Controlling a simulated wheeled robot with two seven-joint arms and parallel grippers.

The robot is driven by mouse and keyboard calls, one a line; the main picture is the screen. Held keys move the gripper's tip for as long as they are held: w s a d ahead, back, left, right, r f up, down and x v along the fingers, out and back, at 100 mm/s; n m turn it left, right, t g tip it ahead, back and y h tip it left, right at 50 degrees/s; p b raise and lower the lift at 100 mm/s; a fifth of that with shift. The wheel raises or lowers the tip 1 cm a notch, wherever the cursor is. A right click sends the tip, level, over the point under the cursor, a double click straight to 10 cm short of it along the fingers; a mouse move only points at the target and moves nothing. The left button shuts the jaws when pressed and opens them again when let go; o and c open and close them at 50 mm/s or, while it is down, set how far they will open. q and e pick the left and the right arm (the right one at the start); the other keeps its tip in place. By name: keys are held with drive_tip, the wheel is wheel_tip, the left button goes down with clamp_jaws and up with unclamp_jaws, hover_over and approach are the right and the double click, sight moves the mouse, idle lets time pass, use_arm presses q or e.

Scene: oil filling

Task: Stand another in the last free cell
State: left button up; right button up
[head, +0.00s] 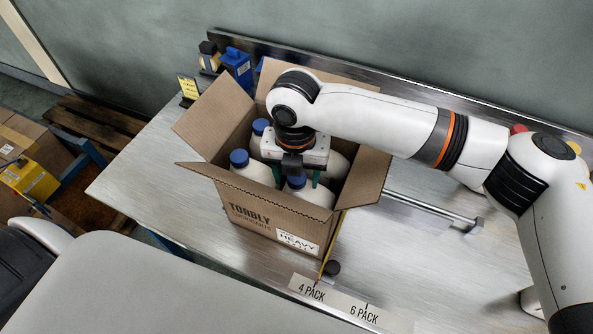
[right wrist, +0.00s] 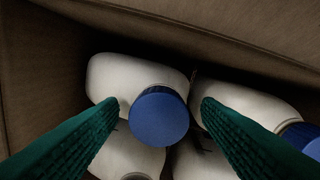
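The open cardboard box (head: 262,214) stands on the metal table and holds several white bottles with blue caps. One bottle (head: 253,170) is at its left, with its cap (head: 238,157) clear. Another blue cap (head: 260,126) shows farther back. My right gripper (head: 296,180) is down inside the box, its green fingers apart on either side of the front bottle's blue cap (head: 297,182). In the right wrist view, that cap (right wrist: 160,116) sits between the spread fingers with gaps on both sides. A neighbouring cap (right wrist: 302,137) shows at right. The gripper hides part of the box's inside. My left gripper is out of view.
The box flaps (head: 214,112) stand open around the bottles. Blue items (head: 238,66) and a yellow sign (head: 188,87) stand behind at left. A strip reading "4 PACK" and "6 PACK" (head: 340,301) lies along the front edge. Bare table (head: 150,185) lies left of the box.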

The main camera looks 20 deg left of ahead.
drive_tip(key=shift+f, duration=0.1)
drive_tip(key=shift+r, duration=0.2)
wheel_tip(320, 180, up, 12)
drive_tip(key=b, duration=0.2)
drive_tip(key=shift+b, duration=0.3)
